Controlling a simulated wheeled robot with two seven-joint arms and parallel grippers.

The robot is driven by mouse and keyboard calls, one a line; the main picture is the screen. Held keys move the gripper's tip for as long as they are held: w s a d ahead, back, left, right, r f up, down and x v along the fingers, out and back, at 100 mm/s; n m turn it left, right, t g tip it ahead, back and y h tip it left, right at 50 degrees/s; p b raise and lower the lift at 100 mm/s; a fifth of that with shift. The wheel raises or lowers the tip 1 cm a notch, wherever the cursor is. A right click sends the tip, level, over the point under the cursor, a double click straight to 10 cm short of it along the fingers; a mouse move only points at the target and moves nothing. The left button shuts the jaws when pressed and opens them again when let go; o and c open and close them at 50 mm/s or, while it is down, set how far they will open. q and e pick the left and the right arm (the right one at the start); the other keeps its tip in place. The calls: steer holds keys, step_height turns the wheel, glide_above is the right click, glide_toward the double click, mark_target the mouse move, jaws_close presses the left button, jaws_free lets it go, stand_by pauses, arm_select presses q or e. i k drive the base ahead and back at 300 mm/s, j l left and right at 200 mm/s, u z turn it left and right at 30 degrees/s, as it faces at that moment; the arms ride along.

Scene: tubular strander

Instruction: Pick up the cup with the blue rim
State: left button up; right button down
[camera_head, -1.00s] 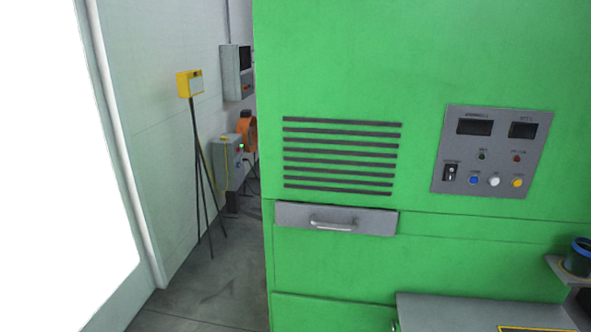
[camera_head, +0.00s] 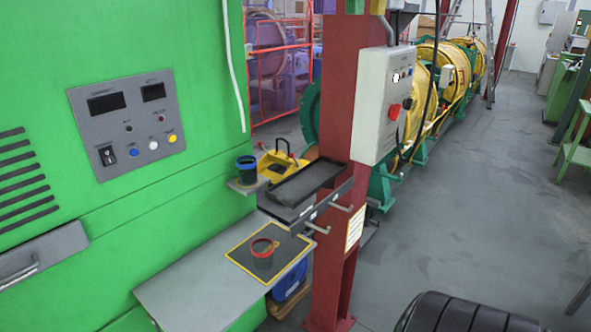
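The cup with the blue rim (camera_head: 246,170) is dark and stands upright on a small grey shelf (camera_head: 243,187) fixed to the green machine. A second dark cup, with a red rim (camera_head: 263,251), stands lower on a dark mat with a yellow border (camera_head: 240,258) on the grey table. Neither of my grippers shows in the head view, so I cannot see whether they are open or shut.
A red column (camera_head: 341,110) with a grey control box (camera_head: 383,105) stands right of the cups. A black tray (camera_head: 306,184) and hooks jut from the column near the shelf. A black ribbed object (camera_head: 445,315) is at bottom right. The floor at right is mostly clear.

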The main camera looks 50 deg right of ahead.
mark_target(247, 171)
steer(key=z, duration=1.25)
steer(key=l, duration=0.3)
